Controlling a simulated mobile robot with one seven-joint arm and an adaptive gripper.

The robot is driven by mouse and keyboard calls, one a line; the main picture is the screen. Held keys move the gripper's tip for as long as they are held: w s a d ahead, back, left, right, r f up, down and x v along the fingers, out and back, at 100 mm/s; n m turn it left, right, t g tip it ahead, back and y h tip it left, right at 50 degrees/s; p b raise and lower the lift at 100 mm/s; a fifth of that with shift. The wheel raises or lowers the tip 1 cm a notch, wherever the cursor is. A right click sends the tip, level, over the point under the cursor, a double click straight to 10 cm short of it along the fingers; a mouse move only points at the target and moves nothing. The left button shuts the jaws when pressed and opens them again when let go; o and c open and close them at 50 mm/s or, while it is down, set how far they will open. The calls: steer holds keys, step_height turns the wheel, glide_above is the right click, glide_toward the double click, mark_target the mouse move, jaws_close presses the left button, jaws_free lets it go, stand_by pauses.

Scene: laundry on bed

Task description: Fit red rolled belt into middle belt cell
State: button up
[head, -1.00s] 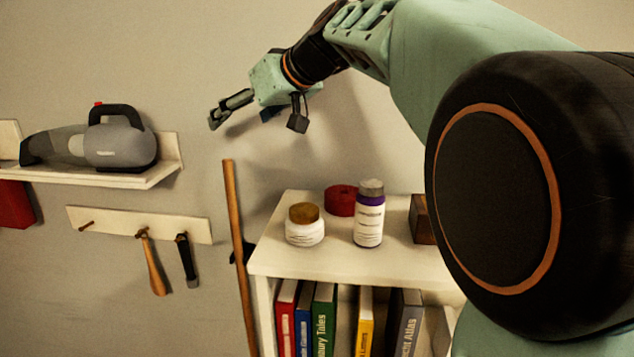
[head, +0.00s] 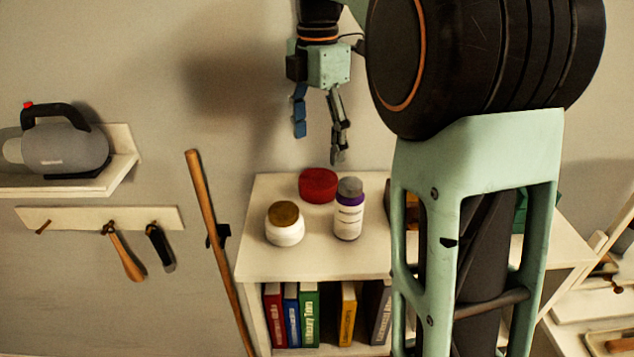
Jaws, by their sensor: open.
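The red rolled belt (head: 318,184) lies on top of the white bookcase (head: 262,258), near its back edge. It is a low red disc, behind a white jar with a brown lid and a white-and-purple bottle. My gripper (head: 318,146) hangs above the belt, pointing down, open and empty. One fingertip is blue and the other is dark grey. The fingers are apart from the belt. I cannot make out the middle belt cell; my arm hides the right part of the bookcase top, where a bit of a brown wooden thing shows.
The jar (head: 285,224) and the bottle (head: 348,210) stand close in front of the belt. A wooden pole (head: 215,240) leans left of the bookcase. A wall shelf with a handheld vacuum (head: 65,146) and a hook rail (head: 95,218) are further left.

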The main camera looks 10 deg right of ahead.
mark_target(318, 178)
step_height(318, 178, down, 8)
steer(key=shift+d+r, duration=0.1)
steer(key=shift+r, duration=0.15)
steer(key=shift+r, duration=0.1)
steer(key=c, duration=1.5)
